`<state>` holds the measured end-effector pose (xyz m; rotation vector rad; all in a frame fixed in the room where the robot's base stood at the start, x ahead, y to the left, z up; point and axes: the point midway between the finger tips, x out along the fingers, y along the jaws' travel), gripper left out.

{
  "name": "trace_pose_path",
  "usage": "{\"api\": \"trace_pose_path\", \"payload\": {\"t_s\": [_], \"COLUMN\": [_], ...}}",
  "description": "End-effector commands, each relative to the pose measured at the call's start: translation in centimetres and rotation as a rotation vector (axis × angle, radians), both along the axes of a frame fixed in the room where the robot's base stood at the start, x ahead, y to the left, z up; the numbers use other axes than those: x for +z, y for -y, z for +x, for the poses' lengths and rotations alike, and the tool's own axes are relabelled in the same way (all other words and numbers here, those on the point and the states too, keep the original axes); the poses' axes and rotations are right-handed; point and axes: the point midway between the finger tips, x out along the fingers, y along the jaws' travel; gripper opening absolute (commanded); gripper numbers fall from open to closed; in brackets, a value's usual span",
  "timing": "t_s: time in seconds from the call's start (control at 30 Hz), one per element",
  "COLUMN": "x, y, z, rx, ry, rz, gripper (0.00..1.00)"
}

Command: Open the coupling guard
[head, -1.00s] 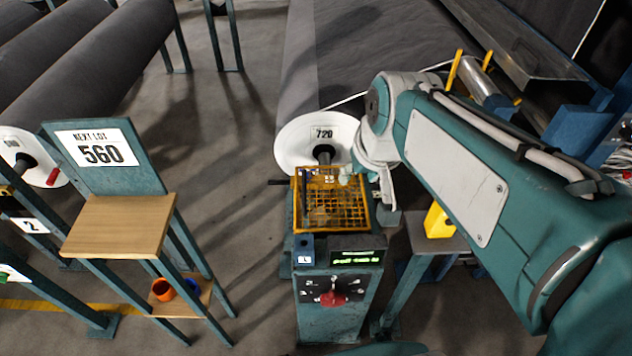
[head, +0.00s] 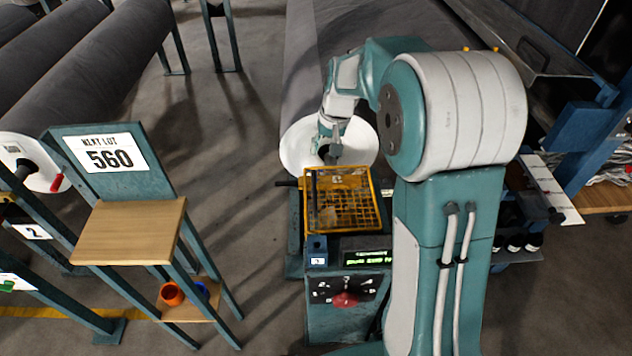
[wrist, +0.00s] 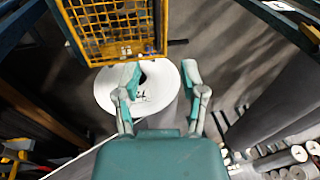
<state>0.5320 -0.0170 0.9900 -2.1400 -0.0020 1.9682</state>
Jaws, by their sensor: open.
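The coupling guard is a yellow mesh cage (head: 345,205) on top of a teal machine post, in the middle of the head view. It looks closed over the coupling. In the wrist view the guard (wrist: 110,28) fills the top, left of centre. My gripper (head: 328,155) is in front of the white roll flange (head: 296,150), just beyond the guard's far edge. In the wrist view my gripper (wrist: 162,78) has its fingers spread and empty, with the flange (wrist: 108,92) behind the left finger. I cannot tell whether a fingertip touches the guard.
A control panel with a red knob (head: 345,299) and a green display (head: 367,257) is on the post's near side. Floor between is clear.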

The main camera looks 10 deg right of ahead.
Motion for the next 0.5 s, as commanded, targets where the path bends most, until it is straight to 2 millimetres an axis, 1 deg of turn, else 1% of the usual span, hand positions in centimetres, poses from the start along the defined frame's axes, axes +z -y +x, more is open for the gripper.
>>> {"api": "trace_pose_path", "payload": {"t_s": [0.03,0.2,0.37,0.5], "x": [-1.3,-4.3,-5.6,-6.6], "y": [0.2,0.8,1.1,0.8], "z": [0.8,2.7,3.4,3.5], "rx": [-0.006,-0.02,-0.026,-0.027], "ry": [-0.017,-0.051,-0.064,-0.067], "rz": [0.007,0.03,0.04,0.04], "gripper": [0.53,0.53,0.53,0.53]}}
